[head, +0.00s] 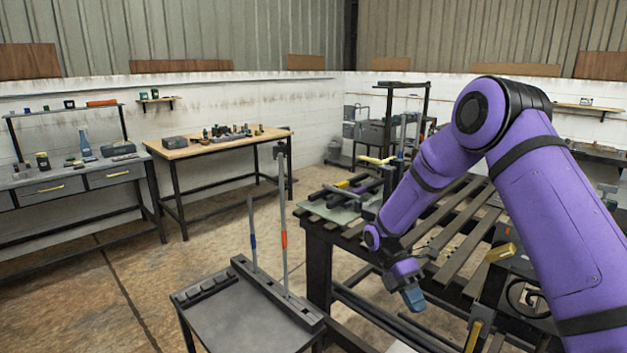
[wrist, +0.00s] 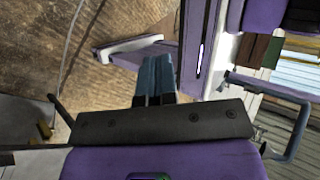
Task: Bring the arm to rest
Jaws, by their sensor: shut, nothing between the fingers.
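My purple arm reaches in from the right in the head view and bends down over the near side of the slatted table. My gripper (head: 412,297) has blue fingertips pointing down, to the right of the small grey stand. In the wrist view the blue fingers of my gripper (wrist: 153,80) are together, with nothing between them. Nothing is held.
A slatted dark table (head: 460,235) lies beneath and behind my arm. A small grey stand (head: 235,320) with two upright rods is at the front left. A wooden workbench (head: 215,145) and a grey drawer bench (head: 75,180) stand along the back wall. Open floor (head: 120,270) lies to the left.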

